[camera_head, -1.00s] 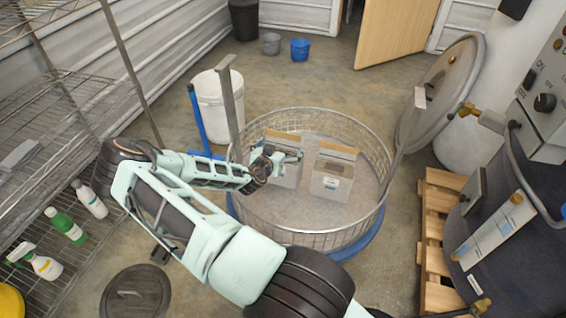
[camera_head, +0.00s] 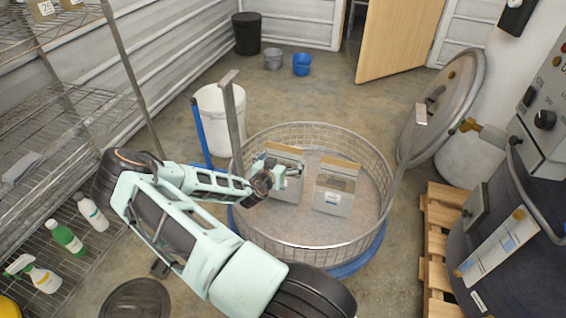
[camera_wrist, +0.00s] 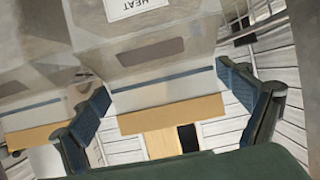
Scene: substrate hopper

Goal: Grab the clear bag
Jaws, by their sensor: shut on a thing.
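Two clear, greyish bags with tan top strips stand upright in the round wire basket (camera_head: 300,240). My gripper (camera_head: 287,169) is at the upper part of the left bag (camera_head: 287,188). The right bag (camera_head: 333,194) stands apart from it, with a small label low on its front. In the wrist view, the held bag (camera_wrist: 150,72) lies between the fingers of my gripper (camera_wrist: 165,90), which grip its sides near the tan strip. Its white label ends in "HEAT". The other bag (camera_wrist: 35,95) shows at the left there.
A tall metal post (camera_head: 235,125) rises at the basket's left rim, near my arm. A white bucket (camera_head: 213,118) stands behind it. A wire shelf is at the left. A wooden pallet (camera_head: 438,240) and a dark vessel are at the right.

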